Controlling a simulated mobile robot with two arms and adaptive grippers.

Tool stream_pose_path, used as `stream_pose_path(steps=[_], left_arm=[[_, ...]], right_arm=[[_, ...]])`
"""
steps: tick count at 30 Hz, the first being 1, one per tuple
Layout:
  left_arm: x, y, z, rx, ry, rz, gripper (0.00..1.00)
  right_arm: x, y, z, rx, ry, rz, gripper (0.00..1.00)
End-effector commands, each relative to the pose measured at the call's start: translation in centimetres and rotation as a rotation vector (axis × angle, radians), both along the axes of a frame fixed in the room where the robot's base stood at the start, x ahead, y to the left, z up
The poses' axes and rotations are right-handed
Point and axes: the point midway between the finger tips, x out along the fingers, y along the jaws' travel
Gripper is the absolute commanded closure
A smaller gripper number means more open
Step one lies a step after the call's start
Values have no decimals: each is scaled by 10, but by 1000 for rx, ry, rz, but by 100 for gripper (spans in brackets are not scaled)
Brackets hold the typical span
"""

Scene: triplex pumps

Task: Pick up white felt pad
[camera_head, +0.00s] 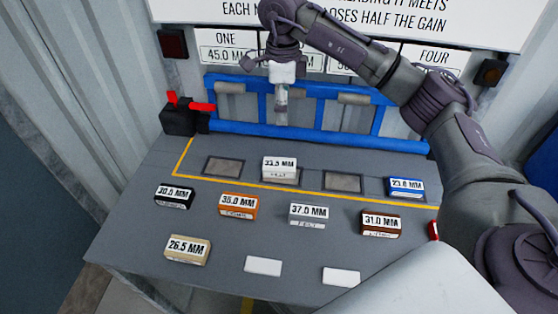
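A white block (280,167) labelled 33.5 MM, its lower word too small to read for certain, sits on the middle one of the dark square plates inside the yellow line. A pale grey-white block (309,214) labelled 37.0 MM, with a lower word that looks like FELT, lies nearer on the table. I cannot tell for certain which is the white felt pad. My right gripper (282,118) comes in from the right and points down in front of the blue rack, above and behind the 33.5 MM block, apart from it. Its finger opening is unclear. My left gripper is out of view.
Black (174,196), orange (238,206), brown (381,223), tan (187,250) and blue (406,188) blocks stand around on the grey table (130,240). Two blank white plates (263,266) lie at the front. The blue rack (310,134) and a red-handled black box (180,120) stand at the back.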

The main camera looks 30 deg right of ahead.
Motion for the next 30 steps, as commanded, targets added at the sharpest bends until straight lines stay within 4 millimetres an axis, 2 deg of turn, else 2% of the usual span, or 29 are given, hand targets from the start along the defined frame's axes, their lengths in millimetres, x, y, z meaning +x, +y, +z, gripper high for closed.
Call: stream_pose_path(steps=[1, 3, 9, 14, 20, 27, 30], left_arm=[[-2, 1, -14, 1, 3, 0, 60], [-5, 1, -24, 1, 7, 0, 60], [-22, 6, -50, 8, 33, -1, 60], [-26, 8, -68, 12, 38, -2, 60], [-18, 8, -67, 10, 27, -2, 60], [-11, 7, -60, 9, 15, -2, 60], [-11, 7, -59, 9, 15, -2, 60]], right_arm=[[0, 0, -14, 0, 0, 1, 17], [0, 1, -23, 1, -1, 1, 17], [0, 1, -48, 2, -1, 1, 17], [0, 1, -66, 2, -1, 1, 17], [-1, 1, -85, 2, 3, 1, 17], [-1, 1, -131, 1, 4, 1, 17], [-1, 1, -144, 2, 1, 1, 17]])
